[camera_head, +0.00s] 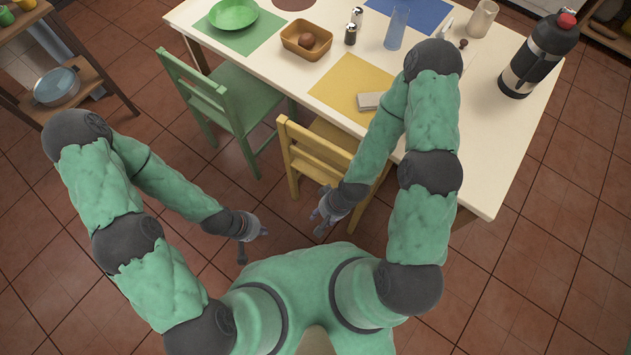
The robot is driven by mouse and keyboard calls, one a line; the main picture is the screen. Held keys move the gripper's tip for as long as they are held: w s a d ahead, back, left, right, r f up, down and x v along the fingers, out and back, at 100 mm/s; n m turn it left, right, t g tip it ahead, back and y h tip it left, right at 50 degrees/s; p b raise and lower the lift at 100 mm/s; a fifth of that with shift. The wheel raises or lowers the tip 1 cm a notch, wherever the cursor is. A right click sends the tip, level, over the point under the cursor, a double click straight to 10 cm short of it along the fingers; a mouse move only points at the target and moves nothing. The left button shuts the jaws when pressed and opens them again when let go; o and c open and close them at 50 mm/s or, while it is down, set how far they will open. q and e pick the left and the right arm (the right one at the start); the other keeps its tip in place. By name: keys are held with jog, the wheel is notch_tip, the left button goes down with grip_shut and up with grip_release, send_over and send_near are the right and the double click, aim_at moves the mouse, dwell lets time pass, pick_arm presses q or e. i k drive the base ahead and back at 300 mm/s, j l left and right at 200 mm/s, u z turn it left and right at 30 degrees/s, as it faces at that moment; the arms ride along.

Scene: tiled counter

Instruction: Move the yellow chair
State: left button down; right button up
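The yellow chair (309,152) stands at the near long side of the white table, its back toward me and its seat partly under the tabletop. My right forearm hides part of its right side. The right gripper's fingers look spread and empty too.
A green chair (222,97) stands left of the yellow one. The white table (480,165) holds a green bowl (233,13), a basket (306,41), a glass (397,27) and a black flask (537,55). A wooden shelf (95,75) is at left. Tiled floor is free at right.

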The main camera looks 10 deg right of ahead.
aim_at(325, 152)
jog(key=j+z, duration=0.35)
jog(key=z, duration=0.15)
jog(key=j+z, duration=0.45)
jog(key=j, duration=0.4)
jog(key=k+j+z, duration=0.15)
jog(key=j, duration=0.25)
jog(key=k+j, duration=0.1)
jog(key=j, duration=0.3)
jog(key=j+z, duration=0.15)
jog(key=j, duration=0.3)
jog(key=i+j, duration=0.15)
jog(key=i, duration=0.25)
